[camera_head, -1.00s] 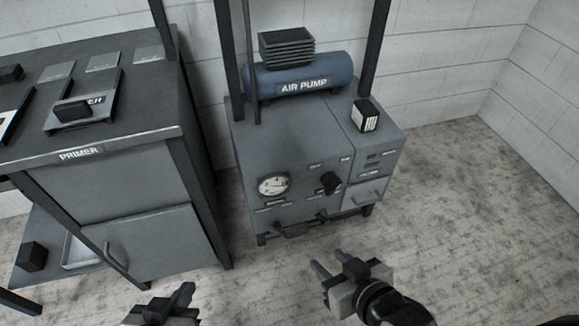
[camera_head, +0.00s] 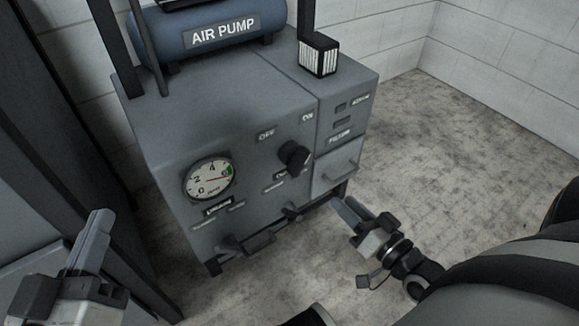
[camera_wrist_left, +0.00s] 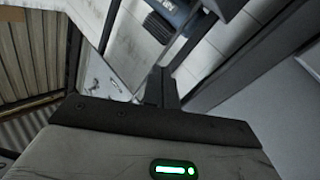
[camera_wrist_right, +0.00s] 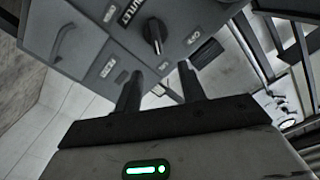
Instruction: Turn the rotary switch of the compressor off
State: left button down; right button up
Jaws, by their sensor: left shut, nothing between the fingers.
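The compressor (camera_head: 230,120) is a grey cabinet with a blue "AIR PUMP" tank on top. Its rotary switch (camera_head: 293,155) is a black knob on the front panel, below the OFF and ON labels; I cannot tell which one it points at. The knob also shows in the right wrist view (camera_wrist_right: 155,36), ahead of the fingers. My right gripper (camera_head: 344,210) is open and empty, below and right of the knob, apart from it. My left gripper (camera_head: 98,222) is shut and empty, left of the cabinet. It is far from the knob.
A round gauge (camera_head: 208,180) sits left of the knob. Small handles (camera_head: 292,212) stick out along the cabinet's lower front. A black and white box (camera_head: 318,54) stands on top. A dark cabinet is at the left. The floor (camera_head: 440,130) at the right is clear.

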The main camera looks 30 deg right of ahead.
aim_at(305, 163)
jog(key=w+b, duration=0.1)
jog(key=w, duration=0.4)
jog(key=w+b, duration=0.2)
jog(key=w, duration=0.2)
jog(key=w+b, duration=0.1)
jog(key=w, duration=0.4)
jog(key=shift+w+a+f, duration=0.3)
pick_arm(q)
notch_tip(305, 163, up, 8)
jog(key=m+t+h, duration=0.3)
jog(key=m+h, duration=0.3)
jog(key=m, duration=0.3)
jog(key=shift+s+h+b, duration=0.35)
jog(key=shift+h, duration=0.05)
pick_arm(e)
jog(key=shift+w, duration=0.65)
pick_arm(q)
jog(key=shift+r, duration=0.1)
pick_arm(e)
grip_shut()
